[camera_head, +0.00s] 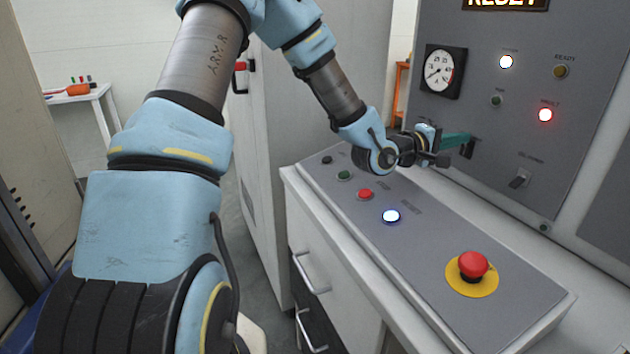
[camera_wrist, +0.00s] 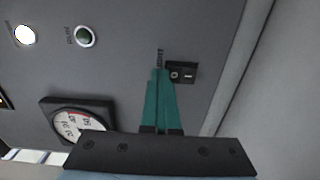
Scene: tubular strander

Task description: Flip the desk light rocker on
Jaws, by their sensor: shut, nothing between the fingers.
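The desk light rocker (camera_wrist: 182,72) is a small black switch with a round mark and a bar mark, set in the grey upright panel beside a label partly reading "LIGHT". In the wrist view my gripper (camera_wrist: 160,72) has its green fingers shut and empty, with the tips just left of the rocker. I cannot tell whether they touch it. In the head view my gripper (camera_head: 468,140) reaches right to the panel, and the dark rocker (camera_head: 468,150) shows at the fingertips, partly covered. Which way the rocker is tipped is too small to tell.
A round gauge (camera_head: 443,71), a lit white lamp (camera_head: 506,62), a lit red lamp (camera_head: 545,115) and a selector switch (camera_head: 519,179) are on the panel. Below, the sloped desk carries a lit button (camera_head: 391,216) and a red mushroom button (camera_head: 473,265).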

